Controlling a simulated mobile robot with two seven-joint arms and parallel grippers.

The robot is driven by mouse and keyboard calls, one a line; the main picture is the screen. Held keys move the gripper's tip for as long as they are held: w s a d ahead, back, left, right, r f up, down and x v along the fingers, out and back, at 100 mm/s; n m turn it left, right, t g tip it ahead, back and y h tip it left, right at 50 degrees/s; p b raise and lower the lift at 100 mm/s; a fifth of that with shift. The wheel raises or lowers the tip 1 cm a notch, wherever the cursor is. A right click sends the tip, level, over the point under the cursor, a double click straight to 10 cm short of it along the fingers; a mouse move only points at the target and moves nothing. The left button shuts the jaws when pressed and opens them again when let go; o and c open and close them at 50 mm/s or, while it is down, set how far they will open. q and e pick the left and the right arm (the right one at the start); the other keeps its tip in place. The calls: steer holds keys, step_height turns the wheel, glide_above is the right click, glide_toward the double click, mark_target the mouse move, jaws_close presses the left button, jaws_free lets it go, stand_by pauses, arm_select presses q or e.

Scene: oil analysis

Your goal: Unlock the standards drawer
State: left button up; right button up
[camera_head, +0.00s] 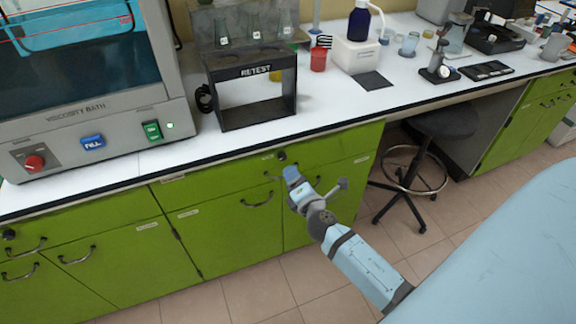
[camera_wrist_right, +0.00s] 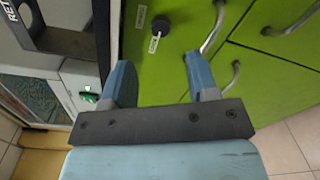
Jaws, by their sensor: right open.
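A green drawer (camera_head: 235,174) sits under the white counter, with a black round lock knob (camera_head: 282,156) near its top edge. My right gripper (camera_head: 290,172) is just below the knob in the head view. In the right wrist view my right gripper (camera_wrist_right: 165,62) is open and empty, with the knob beyond its fingertips and apart from them. My left gripper is not in view.
Handles (camera_head: 257,199) stick out from the green fronts near my right gripper. A black RETEST rack (camera_head: 285,98) and the viscosity bath (camera_head: 100,125) stand on the counter above. A dark stool (camera_head: 443,122) stands to the right. Floor in front is clear.

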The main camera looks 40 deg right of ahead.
steer(key=v, duration=0.5)
steer(key=shift+s+a+b, duration=0.1)
steer(key=shift+s+b, duration=0.3)
